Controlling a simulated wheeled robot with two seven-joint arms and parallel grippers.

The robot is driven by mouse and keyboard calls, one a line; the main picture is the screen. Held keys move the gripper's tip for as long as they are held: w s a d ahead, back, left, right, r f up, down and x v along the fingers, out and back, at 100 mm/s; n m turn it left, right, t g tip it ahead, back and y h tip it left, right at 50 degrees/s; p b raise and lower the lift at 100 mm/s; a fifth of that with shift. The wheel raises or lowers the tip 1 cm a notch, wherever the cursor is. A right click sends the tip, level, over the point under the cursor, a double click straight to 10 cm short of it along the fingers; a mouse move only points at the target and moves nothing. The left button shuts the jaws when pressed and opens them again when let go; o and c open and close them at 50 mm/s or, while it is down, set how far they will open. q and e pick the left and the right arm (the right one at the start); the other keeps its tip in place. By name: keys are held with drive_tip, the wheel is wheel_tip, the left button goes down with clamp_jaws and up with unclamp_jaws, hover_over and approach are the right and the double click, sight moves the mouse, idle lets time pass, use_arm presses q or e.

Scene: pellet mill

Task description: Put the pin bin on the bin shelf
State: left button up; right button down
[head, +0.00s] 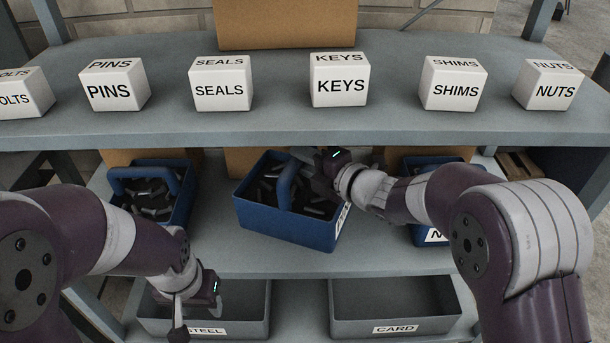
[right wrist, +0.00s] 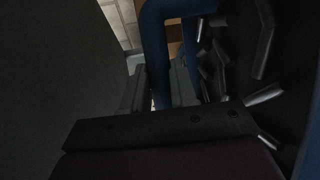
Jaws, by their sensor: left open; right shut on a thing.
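A blue bin (head: 285,230) with an upright handle and dark metal pieces inside is at the middle of the lower shelf, turned and slightly tilted. Its label, at the right end, is too slanted to read. My right gripper (head: 303,165) is shut on its handle; the blue handle also shows in the right wrist view (right wrist: 157,50). I cannot tell whether the bin touches the shelf. My left gripper (head: 185,310) is open and empty, low in front by the steel tray. On the upper shelf (head: 400,128) stands a white PINS block (head: 115,88), second from left.
Other blue bins stand at left (head: 150,200) and right (head: 425,235), the right one partly behind my arm. White blocks for SEALS (head: 222,85), KEYS (head: 340,80), SHIMS (head: 453,85) and NUTS (head: 548,87) line the upper shelf. STEEL (head: 245,318) and CARD (head: 392,318) trays sit below.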

sight(304, 178)
drive_tip(key=shift+w+r, duration=0.15)
drive_tip(key=shift+w, duration=0.4)
drive_tip(key=shift+w+r, duration=0.15)
drive_tip(key=shift+w, duration=0.35)
drive_tip(key=shift+w+f, duration=0.1)
drive_tip(key=shift+f, duration=0.15)
drive_tip(key=shift+w+f, duration=0.15)
drive_tip(key=shift+f, duration=3.2)
drive_tip(key=c, duration=1.3)
unclamp_jaws()
drive_tip(key=shift+f, duration=0.25)
drive_tip(key=o, duration=0.5)
drive_tip(key=shift+r, duration=0.1)
drive_tip(key=shift+d, duration=0.1)
